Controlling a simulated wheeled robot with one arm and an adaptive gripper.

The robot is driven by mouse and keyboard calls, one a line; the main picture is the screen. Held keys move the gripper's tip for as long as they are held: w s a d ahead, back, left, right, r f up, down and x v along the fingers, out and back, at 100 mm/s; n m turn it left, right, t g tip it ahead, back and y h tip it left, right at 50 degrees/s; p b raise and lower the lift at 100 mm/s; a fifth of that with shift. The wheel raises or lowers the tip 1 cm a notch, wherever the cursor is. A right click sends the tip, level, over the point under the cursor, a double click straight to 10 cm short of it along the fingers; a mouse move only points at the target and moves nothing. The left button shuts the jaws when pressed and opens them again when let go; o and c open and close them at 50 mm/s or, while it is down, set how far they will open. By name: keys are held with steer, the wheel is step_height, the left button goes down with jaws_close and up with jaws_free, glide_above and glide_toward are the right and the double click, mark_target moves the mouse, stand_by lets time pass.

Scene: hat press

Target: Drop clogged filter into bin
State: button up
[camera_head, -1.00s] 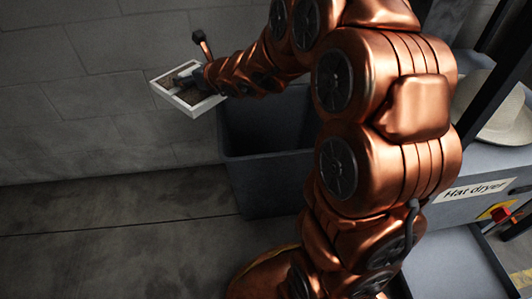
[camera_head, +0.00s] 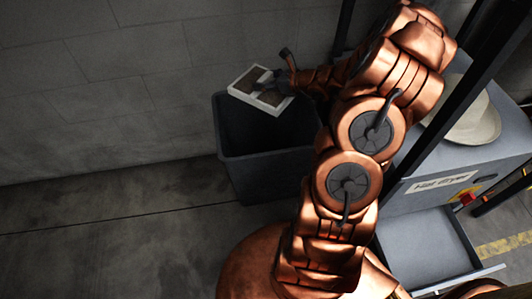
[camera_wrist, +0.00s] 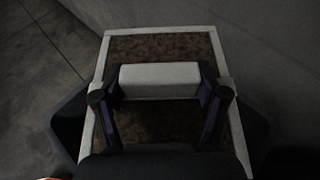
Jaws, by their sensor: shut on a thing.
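The clogged filter (camera_head: 246,88) is a flat white-framed panel with brown, dirty mesh. In the head view it is held tilted over the far left part of the dark grey bin (camera_head: 268,158), near the rim. My gripper (camera_head: 272,84) is shut on it. In the wrist view the filter (camera_wrist: 160,46) fills the middle, and the fingers of my gripper (camera_wrist: 160,84) hold the white block across its centre. The bin's dark walls (camera_wrist: 70,122) show on both sides beneath the filter. The inside of the bin looks dark, and its bottom cannot be made out.
A grey wall (camera_head: 110,90) stands behind the bin. The hat dryer (camera_head: 440,185) is at the right, with a pale hat (camera_head: 475,118) on top and an open tray or drawer (camera_head: 425,250) below. The floor (camera_head: 100,240) to the left is clear.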

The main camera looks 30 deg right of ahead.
steer(key=shift+s+d+f, duration=0.15)
steer(key=shift+s+d, duration=0.3)
steer(key=shift+f+b, duration=2.4)
steer(key=shift+f, duration=0.55)
steer(key=o, duration=1.4)
steer(key=shift+v, duration=3.75)
